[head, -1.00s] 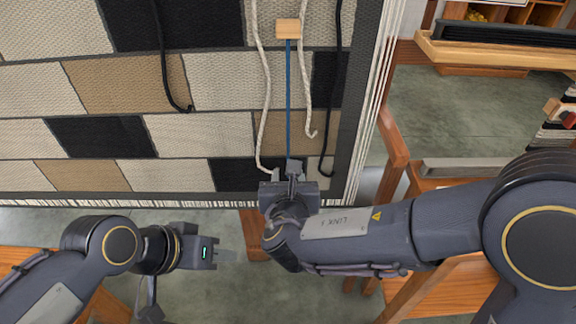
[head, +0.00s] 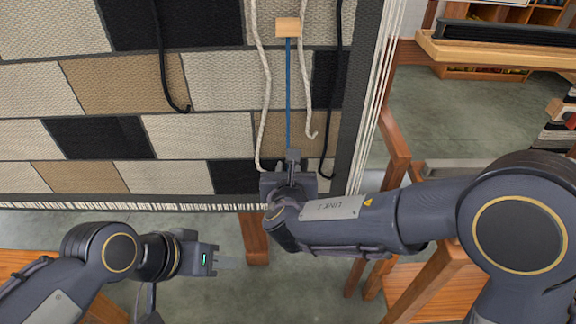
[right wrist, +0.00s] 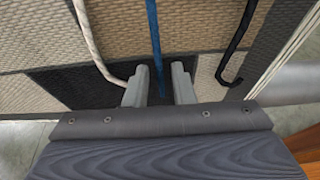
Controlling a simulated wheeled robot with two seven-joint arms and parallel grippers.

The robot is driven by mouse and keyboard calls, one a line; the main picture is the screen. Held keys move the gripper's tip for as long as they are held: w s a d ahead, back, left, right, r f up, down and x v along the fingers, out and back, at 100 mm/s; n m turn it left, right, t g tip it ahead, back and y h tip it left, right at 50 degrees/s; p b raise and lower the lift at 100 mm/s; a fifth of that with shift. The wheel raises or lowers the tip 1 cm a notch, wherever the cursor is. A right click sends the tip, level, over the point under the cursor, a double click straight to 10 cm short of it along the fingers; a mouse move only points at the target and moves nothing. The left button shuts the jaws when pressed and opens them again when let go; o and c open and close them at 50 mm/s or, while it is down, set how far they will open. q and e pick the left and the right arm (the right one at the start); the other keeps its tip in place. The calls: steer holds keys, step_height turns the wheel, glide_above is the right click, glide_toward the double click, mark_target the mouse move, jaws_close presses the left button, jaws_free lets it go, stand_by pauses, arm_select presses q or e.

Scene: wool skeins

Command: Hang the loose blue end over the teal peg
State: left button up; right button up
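The blue strand (head: 288,85) hangs straight down over the woven panel from a small wooden block (head: 288,27). My right gripper (head: 293,157) is at the strand's lower end, near the panel's lower edge. In the right wrist view the blue strand (right wrist: 154,35) runs down between the two separated fingers of the right gripper (right wrist: 160,85), with gaps on both sides. My left gripper (head: 226,262) is below the panel, away from the strand, seen edge-on. I cannot make out a teal peg in either view.
White cords (head: 265,100) hang on both sides of the blue strand. Black hooked cords hang at left (head: 165,70) and right (head: 334,110). The patterned panel (head: 100,85) fills the upper left. A wooden frame (head: 394,150) stands right of it, with bare floor beyond.

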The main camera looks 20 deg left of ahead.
jaws_close()
steer(key=shift+r, duration=0.1)
steer(key=s+r+p, duration=0.5)
steer(key=r, duration=0.1)
steer(key=shift+s+a+r, duration=0.2)
steer(key=shift+a+r, duration=0.05)
steer(key=shift+r, duration=0.15)
step_height(320, 180, up, 24)
steer(key=s+a+p, duration=0.1)
steer(key=a+p, duration=0.1)
steer(key=p, duration=1.8)
steer(key=shift+s+a+r, duration=0.2)
steer(key=shift+s+a, duration=0.1)
steer(key=shift+s, duration=0.05)
